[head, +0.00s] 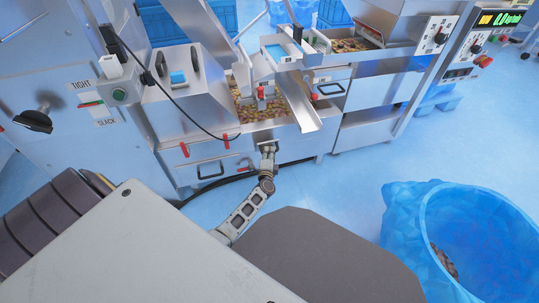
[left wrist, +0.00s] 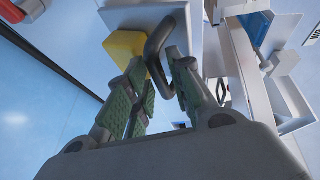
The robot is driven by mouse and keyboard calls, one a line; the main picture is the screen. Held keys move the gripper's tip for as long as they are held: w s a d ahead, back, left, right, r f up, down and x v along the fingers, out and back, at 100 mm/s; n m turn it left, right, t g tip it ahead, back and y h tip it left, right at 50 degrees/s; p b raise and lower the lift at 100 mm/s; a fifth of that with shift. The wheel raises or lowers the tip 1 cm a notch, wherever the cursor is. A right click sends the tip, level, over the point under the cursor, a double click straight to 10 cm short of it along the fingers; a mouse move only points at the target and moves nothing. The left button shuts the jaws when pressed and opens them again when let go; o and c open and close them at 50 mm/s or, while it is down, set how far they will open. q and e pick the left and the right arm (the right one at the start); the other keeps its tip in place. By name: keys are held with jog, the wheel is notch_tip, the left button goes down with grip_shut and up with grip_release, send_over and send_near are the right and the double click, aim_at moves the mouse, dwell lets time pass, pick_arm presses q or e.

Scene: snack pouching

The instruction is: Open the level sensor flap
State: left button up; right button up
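My left gripper (head: 267,152) is in front of the lower front of the steel machine (head: 225,147) in the head view. In the left wrist view, its two greenish fingers (left wrist: 158,62) stand apart, with a black loop handle (left wrist: 157,42) between their tips. I cannot tell whether the fingertips touch it. The handle is in front of a pale panel (left wrist: 130,17) with a yellow block (left wrist: 125,47) beside it. I cannot make out for certain which part is the level sensor flap. My right gripper is not in view.
Snack pieces (head: 262,110) lie in the machine's open trough. A steel chute (head: 298,100) slopes above it. A black cable (head: 175,95) hangs at the left. A blue-lined bin (head: 480,235) stands on the floor at lower right. Clear blue floor (head: 345,180) separates bin and machine.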

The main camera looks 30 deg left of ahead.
pick_arm(q)
grip_shut()
